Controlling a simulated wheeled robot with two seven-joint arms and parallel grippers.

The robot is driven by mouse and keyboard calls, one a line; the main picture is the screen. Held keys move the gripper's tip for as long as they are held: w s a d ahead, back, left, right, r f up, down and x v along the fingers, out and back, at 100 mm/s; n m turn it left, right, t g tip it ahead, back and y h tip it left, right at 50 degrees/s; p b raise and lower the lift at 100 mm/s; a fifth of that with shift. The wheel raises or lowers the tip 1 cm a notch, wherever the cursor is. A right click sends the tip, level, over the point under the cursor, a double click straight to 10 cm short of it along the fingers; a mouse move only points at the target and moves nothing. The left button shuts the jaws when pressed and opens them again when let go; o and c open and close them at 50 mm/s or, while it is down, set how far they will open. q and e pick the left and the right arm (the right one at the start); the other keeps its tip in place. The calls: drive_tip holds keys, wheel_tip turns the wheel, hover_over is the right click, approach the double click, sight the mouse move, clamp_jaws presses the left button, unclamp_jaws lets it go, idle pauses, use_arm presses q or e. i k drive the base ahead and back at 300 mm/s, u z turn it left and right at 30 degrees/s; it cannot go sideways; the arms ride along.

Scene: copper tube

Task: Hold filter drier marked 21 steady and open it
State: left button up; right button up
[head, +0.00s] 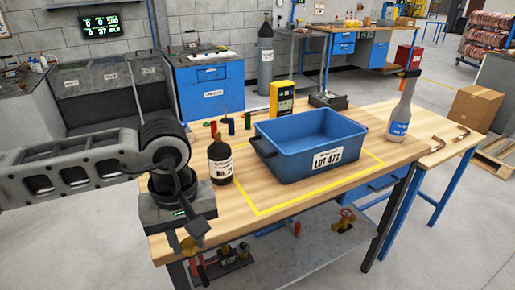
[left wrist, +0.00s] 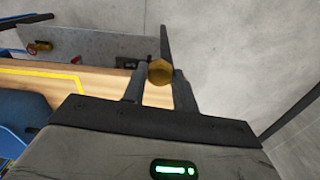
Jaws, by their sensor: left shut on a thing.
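My left gripper (head: 188,246) hangs at the front left corner of the wooden bench, pointing down. In the left wrist view the gripper (left wrist: 160,85) is shut on a brass hexagonal piece (left wrist: 159,71) between its two fingers. The brass piece also shows in the head view (head: 190,247), small and partly covered by the gripper. Only the hex end shows, and I cannot tell whether it belongs to a filter drier. No mark 21 is readable in either view. My right gripper is in neither view.
A blue bin (head: 290,139) labelled LOT 472 stands inside yellow tape. A dark bottle (head: 220,161), a yellow meter (head: 282,98), small coloured cylinders (head: 229,125) and a grey bottle (head: 401,108) stand around it. The lower shelf (head: 295,255) holds several fittings. The bench's front strip is clear.

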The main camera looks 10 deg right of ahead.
sight(220, 154)
drive_tip(key=u, duration=0.05)
drive_tip(key=k, duration=0.4)
drive_tip(key=z, duration=1)
drive_tip(key=i, duration=1.65)
drive_tip(key=z, duration=0.15)
